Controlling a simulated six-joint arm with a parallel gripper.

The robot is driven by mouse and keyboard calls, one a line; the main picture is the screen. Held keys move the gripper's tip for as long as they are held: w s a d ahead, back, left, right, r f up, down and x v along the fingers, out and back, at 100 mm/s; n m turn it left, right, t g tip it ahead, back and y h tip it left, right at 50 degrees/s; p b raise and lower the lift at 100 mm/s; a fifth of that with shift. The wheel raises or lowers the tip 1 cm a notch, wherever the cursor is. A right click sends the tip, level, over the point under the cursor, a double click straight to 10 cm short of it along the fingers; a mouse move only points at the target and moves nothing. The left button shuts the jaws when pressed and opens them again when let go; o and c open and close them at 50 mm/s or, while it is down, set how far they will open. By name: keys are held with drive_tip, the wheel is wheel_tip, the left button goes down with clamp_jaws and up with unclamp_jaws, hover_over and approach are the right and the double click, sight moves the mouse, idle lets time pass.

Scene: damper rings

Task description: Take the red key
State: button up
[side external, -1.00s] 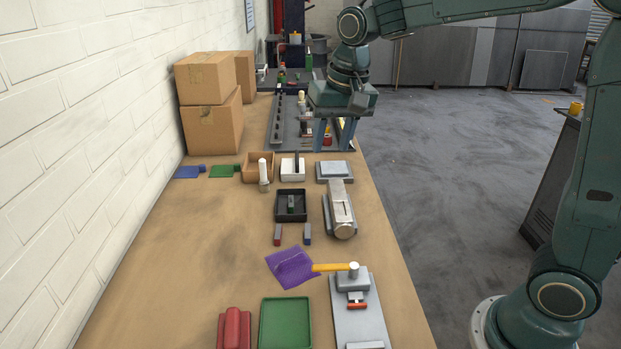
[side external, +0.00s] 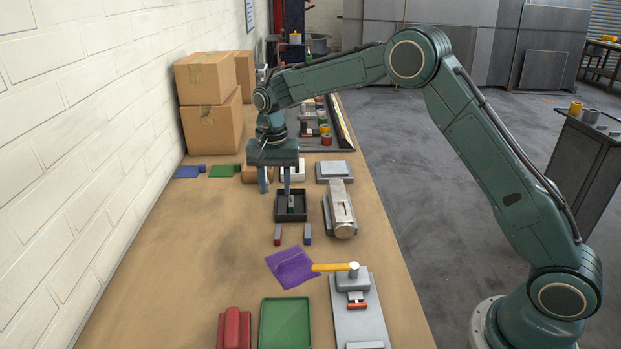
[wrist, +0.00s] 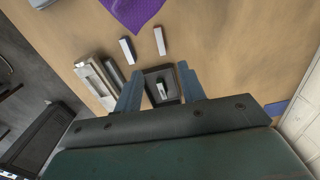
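A small red bar (side external: 277,236), which looks like the red key, lies on the bench in front of the black tray. In the wrist view the bar (wrist: 160,40) shows above the fingertips, with a pale top. A similar blue-grey bar (side external: 307,235) lies to its right in the side view. My gripper (side external: 275,188) is open and empty, its fingers pointing down above the back of the black tray (side external: 279,212). In the wrist view my gripper (wrist: 160,84) has its fingers wide apart, with the tray behind and between them. The red bar stands clear of my fingers.
A small dark green piece (side external: 291,205) sits in the black tray. A grey metal fixture (side external: 342,215) stands to the right.

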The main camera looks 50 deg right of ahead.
drive_tip(key=shift+f, duration=0.2)
hover_over(278, 232)
drive_tip(key=shift+f, duration=4.2)
drive_tip(key=shift+f, duration=0.15)
drive_tip(key=shift+f, duration=2.45)
drive_tip(key=shift+c, duration=0.4)
clamp_jaws()
